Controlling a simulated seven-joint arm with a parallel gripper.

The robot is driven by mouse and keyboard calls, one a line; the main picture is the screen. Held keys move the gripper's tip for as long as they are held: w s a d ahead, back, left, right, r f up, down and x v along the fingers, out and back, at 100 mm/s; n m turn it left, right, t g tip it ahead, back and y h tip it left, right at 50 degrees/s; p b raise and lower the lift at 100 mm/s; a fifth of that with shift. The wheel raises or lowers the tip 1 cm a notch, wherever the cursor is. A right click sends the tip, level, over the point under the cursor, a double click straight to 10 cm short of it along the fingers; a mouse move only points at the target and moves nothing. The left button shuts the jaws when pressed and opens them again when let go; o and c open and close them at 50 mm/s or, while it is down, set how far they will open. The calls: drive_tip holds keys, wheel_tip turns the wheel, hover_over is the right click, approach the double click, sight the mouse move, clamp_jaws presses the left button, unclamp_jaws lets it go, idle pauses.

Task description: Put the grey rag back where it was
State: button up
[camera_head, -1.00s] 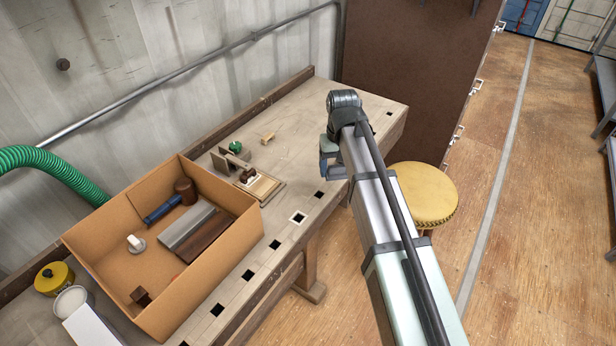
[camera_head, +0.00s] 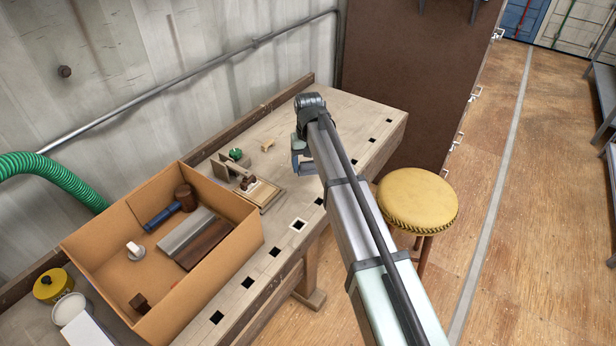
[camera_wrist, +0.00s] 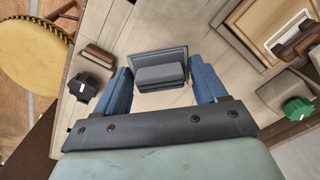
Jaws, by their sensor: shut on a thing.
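My gripper (camera_wrist: 161,82) shows in the wrist view with its two blue fingers on either side of a grey, flat, folded-looking thing, the grey rag (camera_wrist: 161,73). The gripper is shut on it. The wooden workbench (camera_head: 335,118) lies below. From these views I cannot tell how high the rag is above the bench top.
A cardboard box (camera_head: 85,262) with a mallet (camera_head: 184,198) and other tools stands left. The wooden board (camera_head: 262,196) and a green-knobbed thing (camera_head: 236,154) are nearer. A black labelled thing (camera_wrist: 84,88) and brown block (camera_wrist: 99,55) lie close by. A yellow stool (camera_head: 418,198) stands right.

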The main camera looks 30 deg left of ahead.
sight(308, 184)
drive_tip(key=shift+f, duration=2.7)
drive_tip(key=shift+f, duration=0.15)
drive_tip(key=o, duration=1)
wheel_tip(308, 184, up, 12)
drive_tip(key=shift+r, duration=0.2)
